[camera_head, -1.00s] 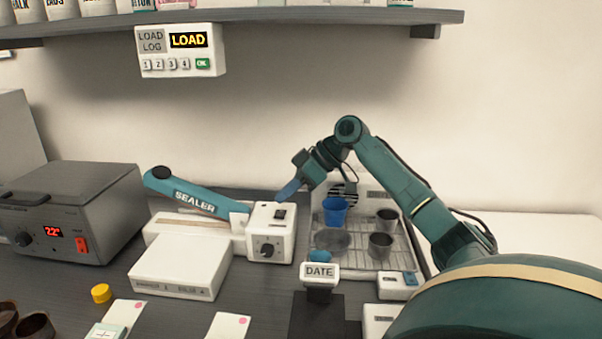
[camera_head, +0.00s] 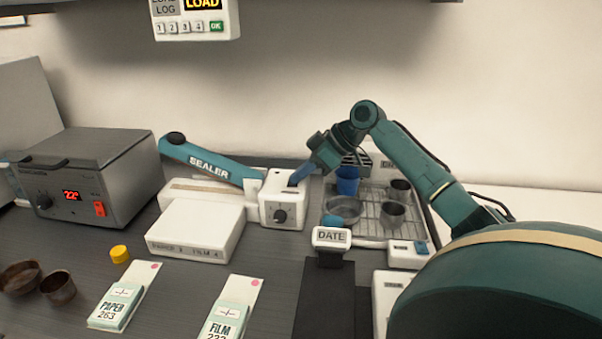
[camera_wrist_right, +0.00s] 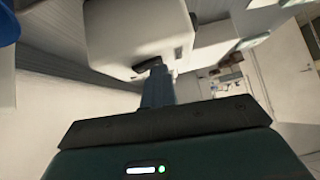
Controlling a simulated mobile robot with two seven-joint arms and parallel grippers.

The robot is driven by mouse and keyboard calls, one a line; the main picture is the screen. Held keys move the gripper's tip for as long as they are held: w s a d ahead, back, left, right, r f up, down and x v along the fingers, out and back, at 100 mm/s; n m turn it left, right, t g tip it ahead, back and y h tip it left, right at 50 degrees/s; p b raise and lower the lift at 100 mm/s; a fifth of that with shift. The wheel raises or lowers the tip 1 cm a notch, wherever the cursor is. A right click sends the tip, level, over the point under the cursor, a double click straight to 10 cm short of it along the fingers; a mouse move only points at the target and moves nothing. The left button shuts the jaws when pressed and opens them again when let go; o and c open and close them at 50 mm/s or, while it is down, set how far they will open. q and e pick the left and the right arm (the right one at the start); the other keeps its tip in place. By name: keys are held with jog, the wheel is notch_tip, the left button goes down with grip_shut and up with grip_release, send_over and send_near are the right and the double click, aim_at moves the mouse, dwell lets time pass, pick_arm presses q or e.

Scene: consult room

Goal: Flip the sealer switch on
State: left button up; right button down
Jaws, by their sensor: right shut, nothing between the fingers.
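The sealer has a teal arm (camera_head: 210,163) marked SEALER and a white control box (camera_head: 278,213) with a dark knob (camera_head: 280,216) on its front. My right gripper (camera_head: 293,183) is shut and empty, its blue fingers pointing down to the top of this box. They cover the rocker switch in the head view. In the right wrist view, a dark switch-like part (camera_wrist_right: 149,63) on the white box sits right at the fingertips (camera_wrist_right: 157,76). I cannot tell whether they touch it or which way it is set. My left gripper is not in view.
A grey heater box (camera_head: 95,180) reading 22° stands left. A wire tray (camera_head: 378,232) holding a blue cup (camera_head: 347,181) and metal cups stands right. A DATE stamp (camera_head: 331,238), white box (camera_head: 196,235), yellow cap (camera_head: 119,253) and pouch packs (camera_head: 122,306) lie nearer. A LOAD panel (camera_head: 196,20) hangs above.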

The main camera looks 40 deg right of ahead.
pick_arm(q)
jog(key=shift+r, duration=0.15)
pick_arm(e)
jog(key=shift+d, duration=0.1)
jog(key=shift+w+d+r+p, duration=0.15)
jog(key=shift+w+d+p, duration=0.15)
jog(key=shift+p, duration=0.2)
jog(key=shift+w+d, duration=0.25)
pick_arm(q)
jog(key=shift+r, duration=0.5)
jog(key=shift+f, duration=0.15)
